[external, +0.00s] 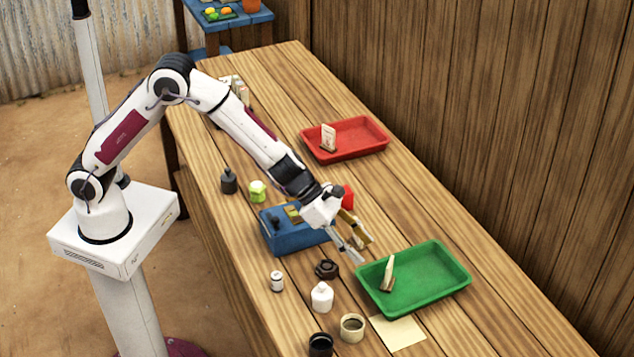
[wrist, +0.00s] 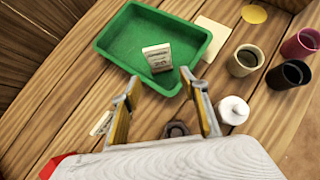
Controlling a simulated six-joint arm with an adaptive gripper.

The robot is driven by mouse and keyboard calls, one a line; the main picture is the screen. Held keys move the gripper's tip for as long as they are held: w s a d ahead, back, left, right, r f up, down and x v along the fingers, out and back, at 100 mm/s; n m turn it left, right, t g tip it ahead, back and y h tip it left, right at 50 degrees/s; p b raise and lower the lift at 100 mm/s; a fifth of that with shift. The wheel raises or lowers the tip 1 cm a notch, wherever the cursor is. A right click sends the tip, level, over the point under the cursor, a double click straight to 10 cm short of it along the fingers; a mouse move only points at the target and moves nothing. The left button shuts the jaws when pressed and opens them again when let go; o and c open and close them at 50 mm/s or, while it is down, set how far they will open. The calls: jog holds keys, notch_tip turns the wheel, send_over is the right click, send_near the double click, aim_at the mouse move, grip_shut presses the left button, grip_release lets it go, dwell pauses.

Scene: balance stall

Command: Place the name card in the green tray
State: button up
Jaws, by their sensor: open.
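The green tray (external: 452,262) lies on the table, and it also shows in the wrist view (wrist: 112,38). A small pale printed card (external: 389,270) stands tilted inside it, near the wall closest to my gripper; the card also shows in the wrist view (wrist: 157,57). Its print is too small to read surely. My gripper (external: 364,250) is open and empty above the table, beside the tray; its spread fingers also show in the wrist view (wrist: 160,92). Another pale card-like piece (wrist: 101,123) lies by the left finger, partly hidden in the external view.
A red tray (external: 373,136) holds another upright card (external: 328,138). A blue box (external: 282,238) stands under my wrist. A white bottle (external: 322,298), a beige cup (external: 352,328), a black cup (external: 320,344) and a dark knob-like piece (external: 326,269) stand near the green tray.

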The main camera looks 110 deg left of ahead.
jog(key=s+d+r+n+y, duration=0.2)
jog(key=s+r+n+y, duration=0.2)
jog(key=s+r+n, duration=1.5)
jog(key=s+d+n+g+h, duration=0.1)
jog(key=s+d+n, duration=0.3)
jog(key=s, duration=0.5)
jog(key=s+d+n+g+h, duration=0.1)
jog(key=s+d+n, duration=0.3)
jog(key=s+n, duration=0.3)
jog(key=s+d+n+g+h, duration=0.1)
jog(key=s+d+n, duration=0.3)
jog(key=s, duration=0.7)
jog(key=shift+s+n+h, duration=0.2)
jog(key=shift+n+h, duration=0.3)
jog(key=shift+n, duration=0.5)
